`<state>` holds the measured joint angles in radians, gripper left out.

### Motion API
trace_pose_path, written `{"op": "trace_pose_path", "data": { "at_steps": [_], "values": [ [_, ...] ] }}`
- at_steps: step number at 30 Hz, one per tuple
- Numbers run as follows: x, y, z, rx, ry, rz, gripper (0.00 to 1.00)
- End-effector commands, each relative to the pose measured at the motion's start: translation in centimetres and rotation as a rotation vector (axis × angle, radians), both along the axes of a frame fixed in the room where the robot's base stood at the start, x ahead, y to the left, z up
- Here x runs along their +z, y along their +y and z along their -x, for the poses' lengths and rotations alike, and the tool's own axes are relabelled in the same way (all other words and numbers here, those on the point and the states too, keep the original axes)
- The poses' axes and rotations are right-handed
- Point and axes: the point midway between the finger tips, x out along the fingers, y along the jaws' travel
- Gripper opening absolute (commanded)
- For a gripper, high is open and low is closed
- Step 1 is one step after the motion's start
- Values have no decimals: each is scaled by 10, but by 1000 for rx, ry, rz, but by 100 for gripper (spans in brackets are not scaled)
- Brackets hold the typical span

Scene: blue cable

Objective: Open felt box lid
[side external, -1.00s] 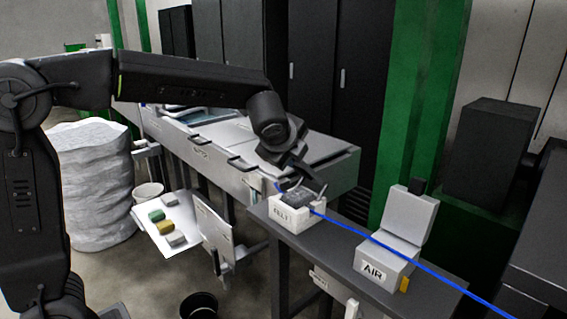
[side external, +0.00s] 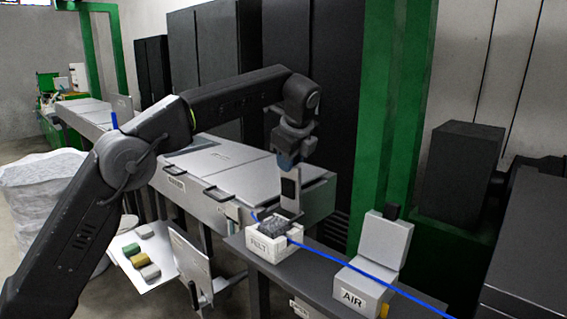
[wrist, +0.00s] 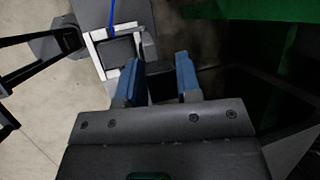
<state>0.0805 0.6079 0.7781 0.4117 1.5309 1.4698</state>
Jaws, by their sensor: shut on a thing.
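The white box labelled FELT (side external: 262,246) stands on the dark bench. Its lid (side external: 290,188) is raised, roughly upright, at the back right of the box. Grey felt (side external: 273,226) shows inside. The wrist view also shows the white rim of the box (wrist: 95,55). My gripper (side external: 287,163) is above the box, its blue fingers at the lid's top edge. In the wrist view my gripper (wrist: 160,72) is shut on a dark piece between the fingers, which looks like the lid's handle (wrist: 159,68). The fingers hide part of the handle.
A blue cable (side external: 365,273) runs from the felt box past a white AIR box (side external: 362,283), whose lid stands open. A tray (side external: 128,262) with several small blocks is left. A long grey machine table (side external: 250,180) is behind. The bench between the boxes is mostly clear.

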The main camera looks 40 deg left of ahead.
Motion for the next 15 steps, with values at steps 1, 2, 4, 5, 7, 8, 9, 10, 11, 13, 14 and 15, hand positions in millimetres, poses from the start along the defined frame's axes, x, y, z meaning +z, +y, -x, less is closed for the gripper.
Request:
{"op": "trace_pose_path", "data": {
  "at_steps": [1,2,4,5,7,8,9,10,11,13,14,15],
  "values": [
    [-1,2,-8,3,-15,-3,0],
    [-2,3,-10,4,-14,-3,0],
    [-2,3,-14,4,-14,-3,0],
    [-2,3,-16,4,-14,-3,0],
    [-3,3,-19,5,-14,-4,0],
    [-3,3,-20,6,-13,-4,0],
    [-4,3,-21,6,-12,-4,0],
    [-4,3,-22,6,-12,-4,0],
    [-4,3,-23,6,-12,-4,0],
    [-4,3,-24,6,-11,-3,0],
    [-5,3,-24,7,-10,-3,0],
    [-5,3,-25,7,-10,-3,0]
  ]
}}
